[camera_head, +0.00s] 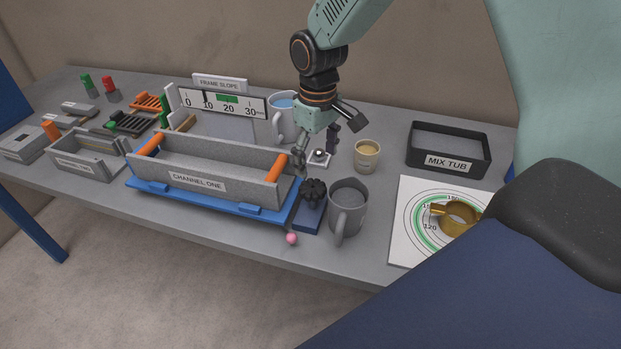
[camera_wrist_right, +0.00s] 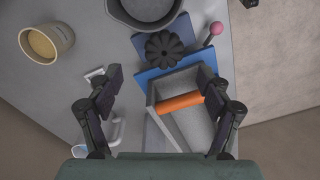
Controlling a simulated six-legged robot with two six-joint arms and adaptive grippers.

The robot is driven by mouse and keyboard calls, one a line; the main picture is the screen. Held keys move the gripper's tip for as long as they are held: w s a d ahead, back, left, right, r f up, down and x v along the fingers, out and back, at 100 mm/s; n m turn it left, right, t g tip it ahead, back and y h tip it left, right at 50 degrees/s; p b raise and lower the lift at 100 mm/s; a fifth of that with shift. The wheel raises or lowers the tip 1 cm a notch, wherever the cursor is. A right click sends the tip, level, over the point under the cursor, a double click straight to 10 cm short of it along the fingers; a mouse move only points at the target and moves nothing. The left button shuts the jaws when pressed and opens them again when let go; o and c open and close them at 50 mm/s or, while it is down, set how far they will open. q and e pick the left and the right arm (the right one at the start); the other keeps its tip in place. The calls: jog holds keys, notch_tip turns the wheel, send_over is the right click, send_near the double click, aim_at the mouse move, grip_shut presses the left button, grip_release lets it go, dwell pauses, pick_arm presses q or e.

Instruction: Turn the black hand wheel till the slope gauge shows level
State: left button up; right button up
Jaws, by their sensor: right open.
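The black hand wheel (camera_head: 313,190) is a lobed knob on a blue block at the right end of the blue frame (camera_head: 205,201). It also shows in the right wrist view (camera_wrist_right: 164,48), beyond the fingertips. The slope gauge (camera_head: 247,111) is a white scale marked 0 to 30 under a "FRAME SLOPE" sign. A dark mark, seemingly its pointer, is near 10, left of the green band near 20. My right gripper (camera_head: 318,148) is above and behind the wheel, apart from it. Its fingers are spread and empty in the wrist view (camera_wrist_right: 160,84). My left gripper is out of view.
The grey "CHANNEL ONE" trough (camera_head: 200,182) with orange rollers rests on the frame. A pink ball (camera_head: 291,239) is on a rod by the wheel. A grey mug (camera_head: 347,206) is close right of the wheel. A beige cup (camera_head: 367,155) and the mix tub (camera_head: 448,161) are farther right.

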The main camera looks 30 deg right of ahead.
aim_at(315, 188)
jog(key=f, duration=0.2)
jog(key=s+a+f, duration=0.1)
jog(key=shift+a+f, duration=0.1)
jog(key=shift+f, duration=0.05)
jog(key=f, duration=0.2)
jog(key=w+d+f, duration=0.1)
jog(key=shift+f, duration=0.6)
jog(key=shift+s+a+r, duration=0.3)
jog(key=shift+s+a, duration=0.05)
jog(key=shift+s, duration=0.1)
jog(key=shift+w+d+f, duration=0.3)
jog(key=shift+w+f, duration=0.05)
jog(key=shift+w, duration=0.1)
jog(key=c, duration=0.5)
jog(key=shift+s+a+r, duration=0.15)
jog(key=shift+s+a, duration=0.05)
jog(key=c, duration=0.7)
